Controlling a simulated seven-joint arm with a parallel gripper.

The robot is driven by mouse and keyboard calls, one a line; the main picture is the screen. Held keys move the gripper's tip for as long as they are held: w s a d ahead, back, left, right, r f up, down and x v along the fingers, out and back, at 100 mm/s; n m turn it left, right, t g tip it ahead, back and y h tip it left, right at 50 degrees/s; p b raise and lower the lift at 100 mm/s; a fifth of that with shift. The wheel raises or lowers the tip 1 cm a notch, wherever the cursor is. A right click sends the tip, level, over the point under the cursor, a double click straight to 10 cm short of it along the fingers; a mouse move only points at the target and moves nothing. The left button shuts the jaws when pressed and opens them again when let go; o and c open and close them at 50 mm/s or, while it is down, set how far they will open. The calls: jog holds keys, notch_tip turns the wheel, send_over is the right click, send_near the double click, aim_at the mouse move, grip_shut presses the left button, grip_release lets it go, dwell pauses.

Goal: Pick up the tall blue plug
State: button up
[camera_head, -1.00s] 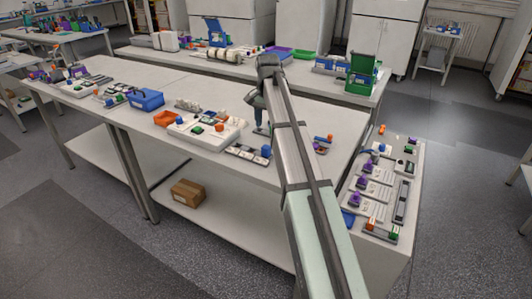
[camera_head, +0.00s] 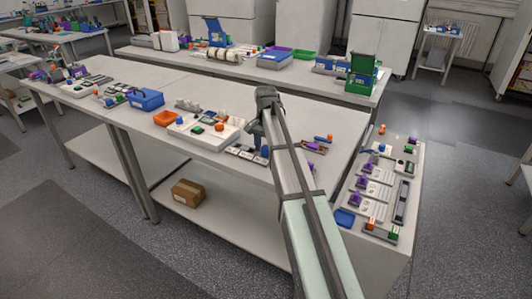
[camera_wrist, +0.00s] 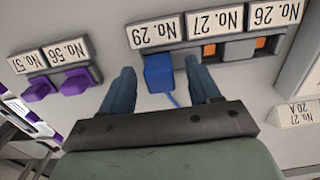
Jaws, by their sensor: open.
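The blue plug (camera_wrist: 158,72) stands at the label No. 29 of a grey labelled strip in the wrist view. A thin blue cord or strip runs from it toward my gripper. My gripper (camera_wrist: 159,67) is open, with one finger on each side of the plug and gaps showing between. Nothing is held. In the head view the blue plug (camera_head: 265,151) shows at the right end of the strip near the table's front edge. My gripper (camera_head: 257,141) is down close to it, partly hidden by my arm.
In the wrist view, labels No. 27 and No. 26 with orange pieces (camera_wrist: 209,50) lie right of the plug. Purple plugs (camera_wrist: 73,84) sit left.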

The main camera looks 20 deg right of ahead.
aim_at(266, 146)
jog(key=shift+f, duration=0.35)
jog(key=shift+c, duration=0.3)
jog(key=c, duration=1)
jog(key=shift+r, duration=0.15)
notch_tip(266, 146, up, 9)
jog(key=shift+f, duration=0.1)
jog(key=w+d+f, duration=0.2)
jog(key=w, duration=1.7)
jog(key=shift+w, duration=0.15)
